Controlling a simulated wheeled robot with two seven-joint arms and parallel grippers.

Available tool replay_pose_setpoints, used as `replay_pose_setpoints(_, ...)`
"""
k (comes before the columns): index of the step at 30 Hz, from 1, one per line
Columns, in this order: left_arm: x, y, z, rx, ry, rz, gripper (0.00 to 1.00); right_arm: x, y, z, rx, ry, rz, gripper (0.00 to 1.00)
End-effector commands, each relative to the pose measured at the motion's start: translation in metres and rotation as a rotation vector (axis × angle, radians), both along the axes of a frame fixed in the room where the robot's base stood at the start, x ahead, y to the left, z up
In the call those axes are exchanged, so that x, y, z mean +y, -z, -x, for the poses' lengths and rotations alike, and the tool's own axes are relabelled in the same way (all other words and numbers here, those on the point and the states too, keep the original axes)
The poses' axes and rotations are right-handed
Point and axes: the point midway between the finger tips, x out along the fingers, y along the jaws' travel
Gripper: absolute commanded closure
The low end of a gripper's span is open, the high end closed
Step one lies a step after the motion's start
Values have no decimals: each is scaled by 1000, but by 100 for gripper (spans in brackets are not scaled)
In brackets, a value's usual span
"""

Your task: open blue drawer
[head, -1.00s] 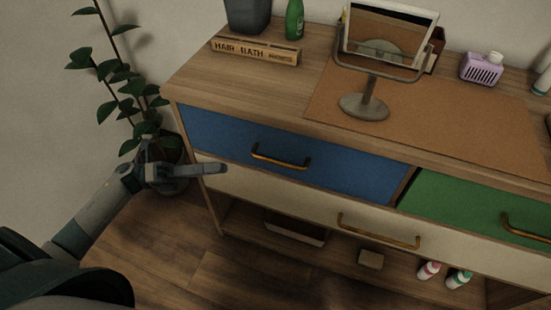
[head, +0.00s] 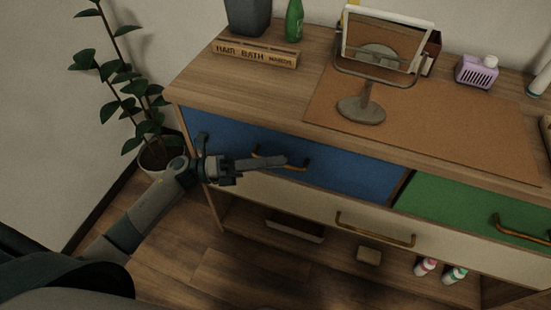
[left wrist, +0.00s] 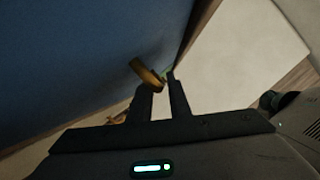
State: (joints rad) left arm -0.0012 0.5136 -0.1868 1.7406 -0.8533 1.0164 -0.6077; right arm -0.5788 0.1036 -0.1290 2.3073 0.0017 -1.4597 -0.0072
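The blue drawer (head: 352,174) is at the upper left of the wooden dresser and looks shut. Its golden bar handle (head: 298,167) is partly hidden behind my left gripper (head: 281,160), which reaches across it from the left. In the left wrist view, the drawer's blue front (left wrist: 70,60) fills the left side. The handle (left wrist: 148,75) shows at the tip of the left-hand finger. My left gripper (left wrist: 163,80) has a gap between its fingers and holds nothing; whether it touches the handle is unclear. My right gripper is not in view.
A cream drawer (head: 310,205) lies below, and a green drawer (head: 455,205) is to the right. A round mirror stand (head: 362,109), a wooden sign (head: 255,54) and bottles stand on top. A potted plant (head: 150,125) stands left of the dresser.

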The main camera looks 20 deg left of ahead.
Motion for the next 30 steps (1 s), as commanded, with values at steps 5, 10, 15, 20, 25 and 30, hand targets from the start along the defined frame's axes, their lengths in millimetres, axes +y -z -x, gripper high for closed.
replay_pose_setpoints(5,-5,-2,-2,-1,-1,0,83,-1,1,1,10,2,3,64)
replay_pose_setpoints(10,-6,-1,-2,0,0,0,83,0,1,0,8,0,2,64)
replay_pose_setpoints(15,-6,-1,-2,0,0,0,100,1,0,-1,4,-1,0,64)
replay_pose_setpoints(20,-5,-1,-2,0,-1,-1,100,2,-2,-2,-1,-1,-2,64)
replay_pose_setpoints(25,-5,-1,0,0,-1,-1,100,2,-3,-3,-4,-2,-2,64)
replay_pose_setpoints(30,-5,0,6,2,1,-1,100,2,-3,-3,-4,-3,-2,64)
